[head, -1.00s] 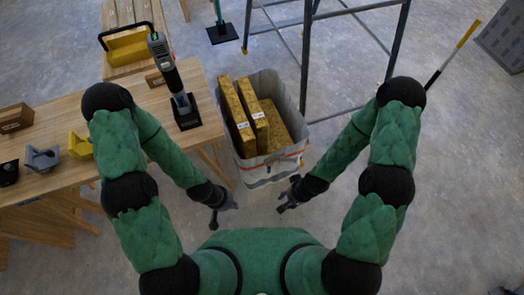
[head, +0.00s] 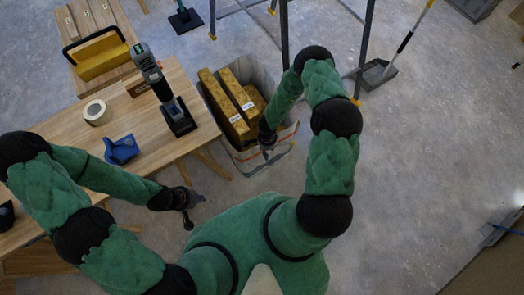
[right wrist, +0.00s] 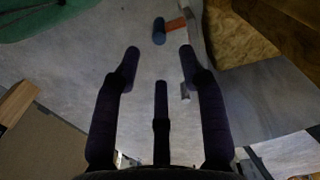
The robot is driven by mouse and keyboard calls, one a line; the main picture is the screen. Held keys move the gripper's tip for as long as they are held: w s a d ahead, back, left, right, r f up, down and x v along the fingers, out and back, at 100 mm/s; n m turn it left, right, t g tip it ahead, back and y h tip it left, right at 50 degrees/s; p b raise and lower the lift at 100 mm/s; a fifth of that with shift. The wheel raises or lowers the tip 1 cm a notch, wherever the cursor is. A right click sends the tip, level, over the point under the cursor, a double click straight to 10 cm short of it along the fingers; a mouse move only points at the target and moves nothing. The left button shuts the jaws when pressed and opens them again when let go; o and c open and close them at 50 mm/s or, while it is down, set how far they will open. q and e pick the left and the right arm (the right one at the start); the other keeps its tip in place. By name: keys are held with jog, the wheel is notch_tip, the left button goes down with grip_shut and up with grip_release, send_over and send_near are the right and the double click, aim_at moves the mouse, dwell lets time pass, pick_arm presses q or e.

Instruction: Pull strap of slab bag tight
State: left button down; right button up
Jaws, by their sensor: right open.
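The slab bag (head: 277,158), a pale open-topped sack with orange marks, stands on the floor beside the table. Yellow-brown slabs (head: 228,107) are in it. My right gripper (head: 268,152) is at the bag's near side, its forearm partly hiding the bag. In the right wrist view my right gripper (right wrist: 159,56) is open with nothing between its fingers. Just past its fingertips, an orange strap (right wrist: 176,24) with a blue cylindrical end (right wrist: 158,31) sticks out from the bag's edge. My left gripper (head: 190,203) is off the bag, near the table's edge; its fingers are too small to judge.
Metal frame legs (head: 366,45) stand behind the bag. A dustpan (head: 378,73) lies beyond.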

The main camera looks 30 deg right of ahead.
notch_tip(320, 180, down, 10)
jog(key=b, duration=0.3)
jog(key=shift+b, duration=0.4)
grip_shut()
